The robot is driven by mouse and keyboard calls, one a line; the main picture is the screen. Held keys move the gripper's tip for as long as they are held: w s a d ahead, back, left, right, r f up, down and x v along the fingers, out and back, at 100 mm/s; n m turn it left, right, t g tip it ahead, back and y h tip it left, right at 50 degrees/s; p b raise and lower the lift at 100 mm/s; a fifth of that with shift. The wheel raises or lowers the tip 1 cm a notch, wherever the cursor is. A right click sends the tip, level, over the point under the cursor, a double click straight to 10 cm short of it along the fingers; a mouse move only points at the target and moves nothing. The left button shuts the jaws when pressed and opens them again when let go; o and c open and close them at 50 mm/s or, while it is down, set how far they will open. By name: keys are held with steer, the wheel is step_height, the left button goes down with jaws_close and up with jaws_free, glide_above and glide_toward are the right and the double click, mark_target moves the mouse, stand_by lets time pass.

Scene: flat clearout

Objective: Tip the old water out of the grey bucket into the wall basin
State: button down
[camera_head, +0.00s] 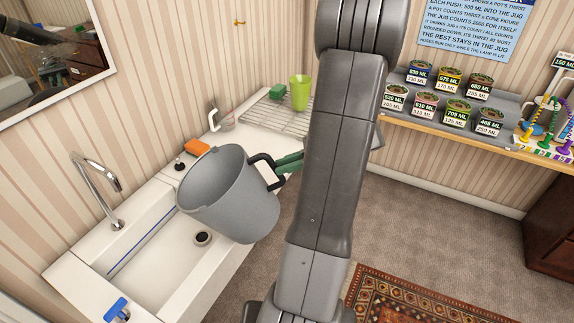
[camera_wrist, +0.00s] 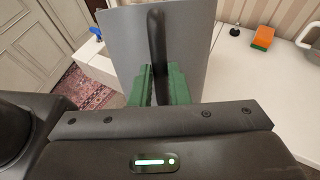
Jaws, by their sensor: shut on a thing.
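The grey bucket (camera_head: 232,200) hangs over the right part of the white wall basin (camera_head: 150,262) in the head view, tilted with its open top toward the upper left. Its inside looks grey, and I cannot make out water in it. My gripper (camera_head: 289,162) has green fingers shut on the bucket's black side handle (camera_head: 262,172). In the wrist view the green fingers (camera_wrist: 160,88) close around the dark handle (camera_wrist: 157,45) against the grey bucket wall (camera_wrist: 125,40). The basin's dark drain (camera_head: 203,238) shows below the bucket. No falling water shows.
A curved metal tap (camera_head: 100,185) stands behind the basin, with a blue-handled item (camera_head: 117,309) at its front. A shelf of labelled pots (camera_head: 450,100) stands right.

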mark_target(267, 152)
steer(key=shift+r, duration=0.1)
steer(key=shift+s+a+r+h, duration=0.15)
steer(key=shift+a+r+h, duration=0.5)
steer(key=shift+r, duration=0.2)
steer(key=shift+a+r, duration=0.1)
steer(key=shift+r, duration=0.05)
steer(key=shift+s+a+r+h, duration=0.1)
steer(key=shift+a+r+h, duration=0.5)
steer(key=shift+a+h, duration=0.05)
steer(key=shift+s+a+r+t+h, duration=0.15)
steer(key=shift+a+r+h, duration=0.15)
steer(key=shift+a, duration=0.2)
steer(key=shift+a+r+t+h, duration=0.2)
steer(key=shift+a+h, duration=0.1)
steer(key=shift+a, duration=0.15)
